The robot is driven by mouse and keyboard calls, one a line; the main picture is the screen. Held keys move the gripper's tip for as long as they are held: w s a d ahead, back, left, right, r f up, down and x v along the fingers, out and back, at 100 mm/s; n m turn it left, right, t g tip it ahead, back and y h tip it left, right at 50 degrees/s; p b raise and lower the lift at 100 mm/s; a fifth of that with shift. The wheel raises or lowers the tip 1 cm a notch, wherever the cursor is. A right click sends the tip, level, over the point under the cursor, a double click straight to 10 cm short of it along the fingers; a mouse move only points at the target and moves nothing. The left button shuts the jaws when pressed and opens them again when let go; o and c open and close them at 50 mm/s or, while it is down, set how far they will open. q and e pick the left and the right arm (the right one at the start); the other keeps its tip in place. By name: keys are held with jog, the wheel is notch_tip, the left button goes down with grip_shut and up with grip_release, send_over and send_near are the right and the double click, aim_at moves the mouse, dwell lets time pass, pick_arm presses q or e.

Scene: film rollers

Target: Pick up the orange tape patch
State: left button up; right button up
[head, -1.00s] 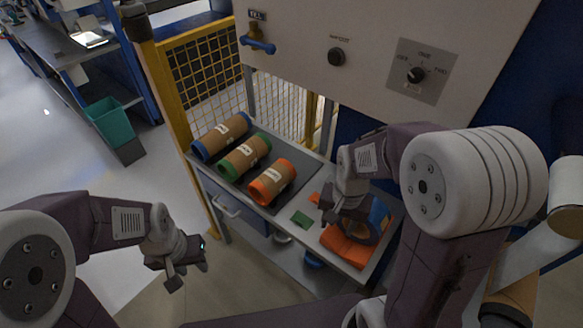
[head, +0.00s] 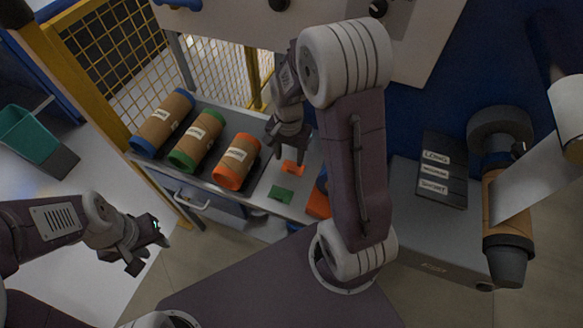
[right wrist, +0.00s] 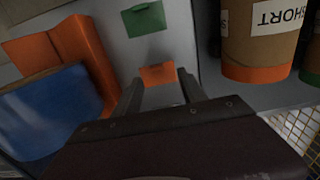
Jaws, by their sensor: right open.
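The orange tape patch (head: 292,167) lies flat on the grey bench, just behind the green patch (head: 281,194). In the right wrist view the orange patch (right wrist: 158,74) shows between my right gripper's (right wrist: 160,92) two fingers, which are spread apart and empty. In the head view my right gripper (head: 288,150) points down over the bench, close to the orange patch; the exact height gap is hard to tell. My left gripper (head: 150,250) hangs at the left, away from the bench, with its fingers too small and dark to read.
Three brown rollers with blue (head: 162,119), green (head: 196,141) and orange (head: 237,161) ends lie left of the patches. In the right wrist view, folded orange material (right wrist: 75,55) and a blue piece (right wrist: 48,110) lie left. A labelled box (head: 437,170) stands at the right.

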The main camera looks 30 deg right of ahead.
aim_at(291, 170)
jog(key=f, duration=0.2)
jog(key=s+f+b, duration=0.1)
jog(key=f, duration=0.1)
jog(key=shift+f, duration=0.3)
jog(key=shift+w+f, duration=0.1)
jog(key=shift+f, duration=0.2)
jog(key=shift+r, duration=0.1)
grip_shut()
